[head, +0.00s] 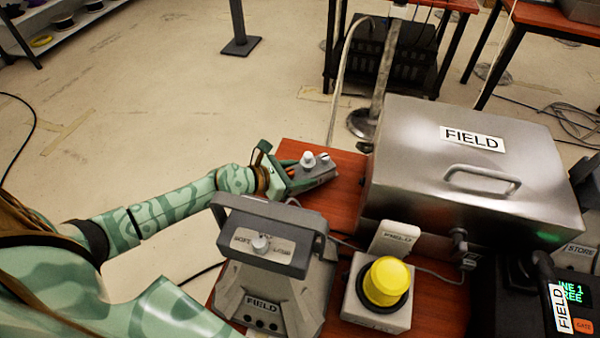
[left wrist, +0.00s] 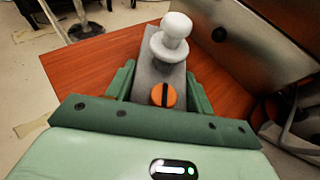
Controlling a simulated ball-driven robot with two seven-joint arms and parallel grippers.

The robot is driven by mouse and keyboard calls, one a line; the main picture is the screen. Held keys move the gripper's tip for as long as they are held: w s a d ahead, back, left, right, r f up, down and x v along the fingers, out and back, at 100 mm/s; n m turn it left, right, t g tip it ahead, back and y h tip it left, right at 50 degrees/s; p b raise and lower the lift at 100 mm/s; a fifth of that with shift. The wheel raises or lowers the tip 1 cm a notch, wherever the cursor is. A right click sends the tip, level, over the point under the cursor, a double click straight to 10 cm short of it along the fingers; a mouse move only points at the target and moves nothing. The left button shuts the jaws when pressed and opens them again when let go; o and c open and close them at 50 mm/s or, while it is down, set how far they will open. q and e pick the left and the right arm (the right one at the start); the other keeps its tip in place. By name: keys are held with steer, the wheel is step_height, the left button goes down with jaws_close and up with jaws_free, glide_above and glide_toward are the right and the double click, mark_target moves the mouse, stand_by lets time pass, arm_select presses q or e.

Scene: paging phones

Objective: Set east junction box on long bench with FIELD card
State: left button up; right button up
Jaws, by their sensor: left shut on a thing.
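A small grey box (head: 318,176) with a pale knob on top is held by my left gripper (head: 300,176) at the far left end of the wooden bench (head: 345,203). In the left wrist view the grey box (left wrist: 150,78) shows the white knob and an orange slotted disc, and the gripper's green fingers (left wrist: 160,90) close on both sides. No "east" mark is legible on it. The bench top is beneath it; I cannot tell whether they touch. My right gripper is not in view.
A large metal case (head: 410,180) with a FIELD label takes up the bench's right side. A grey FIELD device (head: 270,280) and a yellow button box (head: 386,283) stand in front. Bare wood shows around the grey box. A cable runs past the bench.

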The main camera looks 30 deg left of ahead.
arm_select(q)
steer(key=o, duration=1.1)
steer(key=shift+f, duration=0.1)
steer(key=shift+c, duration=0.2)
steer(key=shift+r, duration=0.2)
steer(key=shift+s+a+r, duration=0.1)
steer(key=shift+s+a, duration=0.1)
steer(key=shift+s, duration=0.05)
steer(key=p+v, duration=0.1)
steer(key=v, duration=0.9)
steer(key=shift+s, duration=0.2)
steer(key=shift+s+a+r, duration=0.2)
steer(key=shift+s+r, duration=0.1)
steer(key=shift+s, duration=0.05)
